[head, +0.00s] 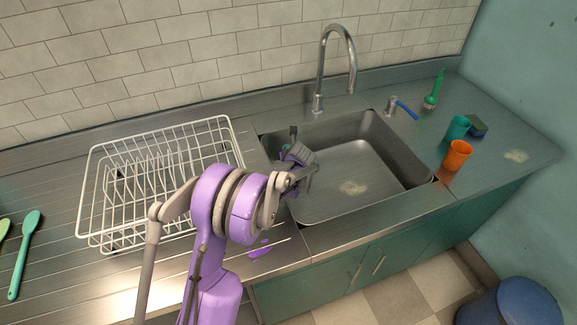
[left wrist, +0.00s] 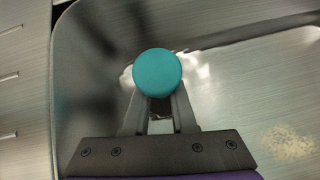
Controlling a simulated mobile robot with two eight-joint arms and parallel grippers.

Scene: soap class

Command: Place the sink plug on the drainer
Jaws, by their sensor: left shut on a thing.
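The sink plug (left wrist: 157,72) is a round teal disc in the left wrist view, held between the fingertips of my left gripper (left wrist: 158,108). In the head view my left gripper (head: 298,158) is over the left side of the sink, and the plug is mostly hidden by it. The drainer (head: 150,133) is a white wire rack on the counter left of the sink, with no dishes seen in it. My left gripper is to the right of the drainer, apart from it. My right gripper is not in view.
The steel sink (head: 365,175) has a tall tap (head: 320,75) behind it. A teal spoon (head: 22,255) lies left of the drainer.

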